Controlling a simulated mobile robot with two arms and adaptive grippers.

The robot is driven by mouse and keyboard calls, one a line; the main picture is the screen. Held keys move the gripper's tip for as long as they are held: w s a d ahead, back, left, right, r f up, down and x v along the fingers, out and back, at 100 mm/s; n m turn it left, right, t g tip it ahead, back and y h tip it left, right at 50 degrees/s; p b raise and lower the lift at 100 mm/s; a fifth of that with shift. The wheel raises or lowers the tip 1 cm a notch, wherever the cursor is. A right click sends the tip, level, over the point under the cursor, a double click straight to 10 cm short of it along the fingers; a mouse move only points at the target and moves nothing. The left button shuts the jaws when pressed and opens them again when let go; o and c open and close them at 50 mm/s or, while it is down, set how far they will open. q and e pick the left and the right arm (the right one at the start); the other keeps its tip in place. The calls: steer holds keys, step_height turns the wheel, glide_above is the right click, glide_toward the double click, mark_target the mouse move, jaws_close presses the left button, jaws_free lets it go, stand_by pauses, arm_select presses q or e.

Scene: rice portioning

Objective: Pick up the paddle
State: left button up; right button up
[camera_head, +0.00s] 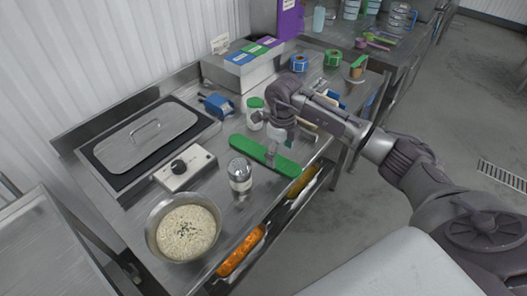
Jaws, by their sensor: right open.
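A long flat green piece with rounded ends, which looks like the paddle (248,148), lies on the steel counter near its front edge. My right gripper (279,148) points down over the right part of it, with its fingers close to the green surface. The gripper is open. I cannot tell whether the fingers touch the paddle; they hide a small part of it. My left gripper is not in view.
A shaker with a metal top (240,175) stands just left of the paddle, and a green-lidded jar (255,112) stands behind it. A control box with a knob (184,168) and a lidded steel well (148,138) are on the left. Orange food trays (241,250) sit below the front edge.

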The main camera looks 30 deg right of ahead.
step_height(320, 180, down, 2)
steer(key=shift+f, duration=0.1)
steer(key=shift+w+f, duration=0.1)
steer(key=shift+f, duration=0.15)
steer(key=shift+c, duration=0.8)
steer(key=c, duration=1.1)
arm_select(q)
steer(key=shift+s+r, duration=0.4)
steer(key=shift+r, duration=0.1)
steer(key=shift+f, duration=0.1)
arm_select(e)
steer(key=shift+r, duration=0.2)
